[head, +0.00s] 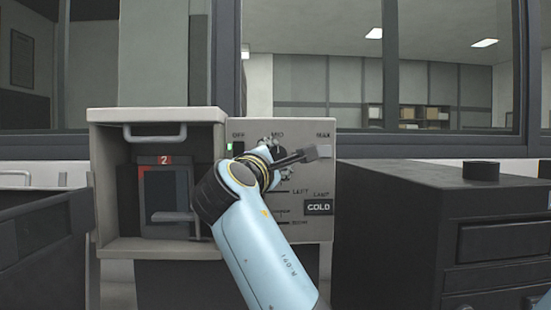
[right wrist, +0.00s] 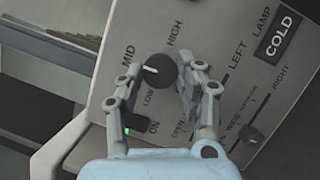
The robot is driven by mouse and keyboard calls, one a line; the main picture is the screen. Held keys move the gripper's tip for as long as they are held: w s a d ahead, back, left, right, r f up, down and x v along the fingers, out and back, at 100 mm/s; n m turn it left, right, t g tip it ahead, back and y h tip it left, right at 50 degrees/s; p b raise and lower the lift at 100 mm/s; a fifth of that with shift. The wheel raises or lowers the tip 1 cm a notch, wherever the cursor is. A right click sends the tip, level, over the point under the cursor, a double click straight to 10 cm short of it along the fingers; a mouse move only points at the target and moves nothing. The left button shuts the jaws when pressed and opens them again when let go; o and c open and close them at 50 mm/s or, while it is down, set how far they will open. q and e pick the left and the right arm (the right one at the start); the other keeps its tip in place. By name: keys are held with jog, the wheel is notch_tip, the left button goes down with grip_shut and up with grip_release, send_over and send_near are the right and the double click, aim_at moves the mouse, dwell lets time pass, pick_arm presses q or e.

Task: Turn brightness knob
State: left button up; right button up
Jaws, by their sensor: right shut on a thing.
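A dark round knob (right wrist: 158,70) with a short white mark sits on the grey control panel (head: 325,175), with the words LOW, MID and HIGH around it. The white mark is on the knob's left side in the right wrist view. My right gripper (right wrist: 162,80) is shut on this knob, one finger on each side of it. In the head view my right gripper (head: 275,150) is at the upper part of the panel, and my wrist hides the knob. I cannot read the word brightness on the panel. My left gripper is not in view.
A COLD lamp (head: 319,207) is at the panel's right. The right wrist view shows a green-lit switch (right wrist: 137,122) by ON and a dark slider (right wrist: 253,135). Left of the panel is an open compartment (head: 103,190) with a handle. A dark cabinet (head: 400,215) stands at right.

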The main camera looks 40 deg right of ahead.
jog(key=shift+m, duration=0.3)
jog(key=o, duration=1.1)
jog(key=shift+o, duration=0.2)
